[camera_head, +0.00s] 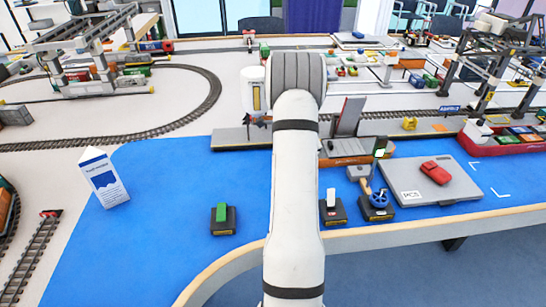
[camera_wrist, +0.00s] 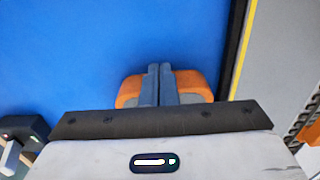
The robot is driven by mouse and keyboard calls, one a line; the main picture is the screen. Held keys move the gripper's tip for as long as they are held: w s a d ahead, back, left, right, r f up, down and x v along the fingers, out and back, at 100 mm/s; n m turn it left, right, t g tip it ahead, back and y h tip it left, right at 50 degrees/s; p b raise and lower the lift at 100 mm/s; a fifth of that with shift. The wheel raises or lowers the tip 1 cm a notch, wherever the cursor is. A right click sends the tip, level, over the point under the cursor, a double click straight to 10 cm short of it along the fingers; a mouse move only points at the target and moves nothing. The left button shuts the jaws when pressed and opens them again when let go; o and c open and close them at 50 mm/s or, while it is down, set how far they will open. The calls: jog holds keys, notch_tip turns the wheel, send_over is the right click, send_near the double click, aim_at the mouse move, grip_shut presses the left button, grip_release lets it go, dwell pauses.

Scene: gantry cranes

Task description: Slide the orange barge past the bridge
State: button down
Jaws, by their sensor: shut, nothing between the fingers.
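The orange barge (camera_head: 352,160) lies low on the blue surface along the grey quay, right of my arm in the head view. My arm may hide part of it. The dark bridge leaf (camera_head: 347,117) stands raised and tilted just behind it.
A green-topped switch box (camera_head: 223,218), a white lever box (camera_head: 333,207) and a blue wheel (camera_head: 378,199) stand nearer the front edge. A white carton (camera_head: 104,177) stands left. Blue surface between is clear.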

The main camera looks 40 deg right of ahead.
aim_at(367, 147)
jog(key=shift+s+d+p, duration=0.6)
jog(key=shift+s+d, duration=2.2)
jog(key=shift+d, duration=1.35)
jog(key=shift+s+d+p, duration=0.6)
jog(key=shift+s+d, duration=2.15)
jog(key=shift+d, duration=1.35)
jog(key=shift+s+d+p, duration=0.6)
jog(key=shift+s+d, duration=2.2)
jog(key=shift+d, duration=1.35)
jog(key=shift+a, duration=0.1)
